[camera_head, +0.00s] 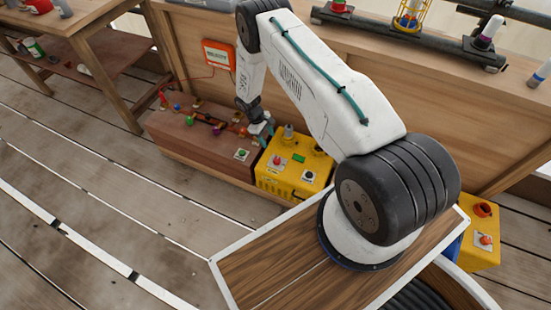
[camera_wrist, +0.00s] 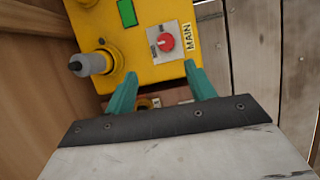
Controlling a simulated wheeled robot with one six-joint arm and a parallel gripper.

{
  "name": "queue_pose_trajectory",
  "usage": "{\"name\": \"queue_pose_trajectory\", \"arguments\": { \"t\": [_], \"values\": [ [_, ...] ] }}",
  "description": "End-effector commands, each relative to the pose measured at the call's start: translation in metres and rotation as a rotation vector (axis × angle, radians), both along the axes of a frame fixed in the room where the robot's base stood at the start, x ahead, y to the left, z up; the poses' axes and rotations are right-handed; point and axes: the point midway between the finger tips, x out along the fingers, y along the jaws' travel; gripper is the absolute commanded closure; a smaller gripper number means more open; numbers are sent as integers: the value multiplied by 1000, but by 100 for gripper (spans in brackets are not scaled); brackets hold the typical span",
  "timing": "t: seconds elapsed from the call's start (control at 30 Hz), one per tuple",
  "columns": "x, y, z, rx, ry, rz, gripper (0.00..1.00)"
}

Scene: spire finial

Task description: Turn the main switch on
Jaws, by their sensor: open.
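The main switch is a red rotary knob on a pale square plate (camera_wrist: 165,41), with a white mark on it and a "MAIN" label beside it. It sits on a yellow box (camera_wrist: 125,38); in the head view the knob (camera_head: 277,160) shows on the box's top. My gripper (camera_wrist: 160,74) has two teal fingers spread apart with nothing between them. In the wrist view the knob appears just beyond the fingertips, roughly centred between them. They look apart from it. In the head view my gripper (camera_head: 268,131) is above the back left of the box.
A green panel (camera_wrist: 127,12) and a grey plug-like part (camera_wrist: 92,63) are on the same box. A red-brown box with coloured knobs (camera_head: 205,135) adjoins it on the left. A wooden wall stands behind. Another yellow box (camera_head: 481,232) is at right. Open plank floor lies left.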

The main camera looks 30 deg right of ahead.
Motion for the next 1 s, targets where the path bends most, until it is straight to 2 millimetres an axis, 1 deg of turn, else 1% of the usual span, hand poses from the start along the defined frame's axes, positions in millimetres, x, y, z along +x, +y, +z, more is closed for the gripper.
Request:
{"name": "queue_pose_trajectory", "arguments": {
  "t": [0.03, 0.1, 0.37, 0.6, 0.7, 0.8, 1.0],
  "values": [
    [-8, 0, -19, 3, 12, 8, 45],
    [-14, -1, -35, 6, 18, 19, 45],
    [-28, -5, -68, 10, 28, 28, 45],
    [-40, -13, -103, 10, 26, 29, 45],
    [-43, -15, -114, 10, 26, 29, 45],
    [-45, -17, -120, 10, 26, 28, 45],
    [-46, -17, -122, 10, 26, 29, 45]
  ]
}}
